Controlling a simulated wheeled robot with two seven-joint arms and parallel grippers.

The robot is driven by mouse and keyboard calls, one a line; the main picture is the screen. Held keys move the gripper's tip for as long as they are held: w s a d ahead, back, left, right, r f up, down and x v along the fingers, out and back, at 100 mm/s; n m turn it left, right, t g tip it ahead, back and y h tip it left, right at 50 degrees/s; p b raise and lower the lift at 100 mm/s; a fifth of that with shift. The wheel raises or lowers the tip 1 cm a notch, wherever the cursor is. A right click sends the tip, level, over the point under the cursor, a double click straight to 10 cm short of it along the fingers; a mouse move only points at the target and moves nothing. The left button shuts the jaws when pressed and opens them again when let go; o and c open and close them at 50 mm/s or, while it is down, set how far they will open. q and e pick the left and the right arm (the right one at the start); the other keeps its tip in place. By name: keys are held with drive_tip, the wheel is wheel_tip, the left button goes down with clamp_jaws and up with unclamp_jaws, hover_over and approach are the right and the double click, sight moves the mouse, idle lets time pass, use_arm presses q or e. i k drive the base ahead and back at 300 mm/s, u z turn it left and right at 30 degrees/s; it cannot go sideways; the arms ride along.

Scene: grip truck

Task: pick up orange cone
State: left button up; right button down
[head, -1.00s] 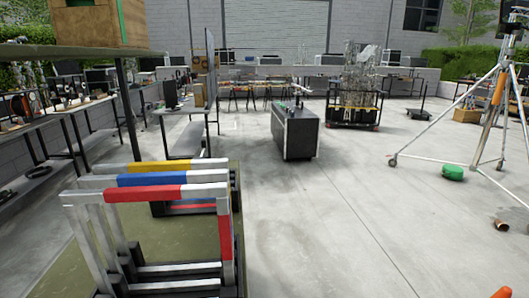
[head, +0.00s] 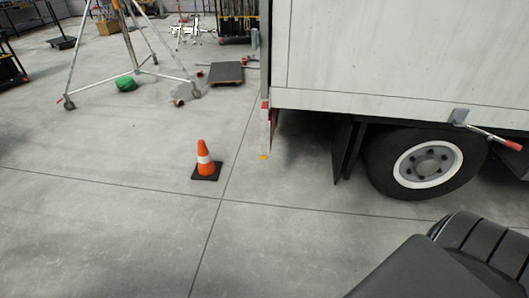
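The orange cone (head: 204,155) with a white band stands upright on its black square base on the concrete floor, left of the picture's middle in the head view. Nothing touches it. Neither of my grippers is in view, so I cannot see whether they are open or shut.
A white truck (head: 390,55) with a rear wheel (head: 425,163) stands to the right of the cone. A silver tripod stand (head: 136,60), a green round object (head: 125,84) and a flat dark cart (head: 226,73) are behind it. The floor around and before the cone is clear.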

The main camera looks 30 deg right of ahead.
sight(206, 168)
drive_tip(key=z, duration=0.85)
drive_tip(key=i, duration=2.45)
drive_tip(key=z, duration=0.55)
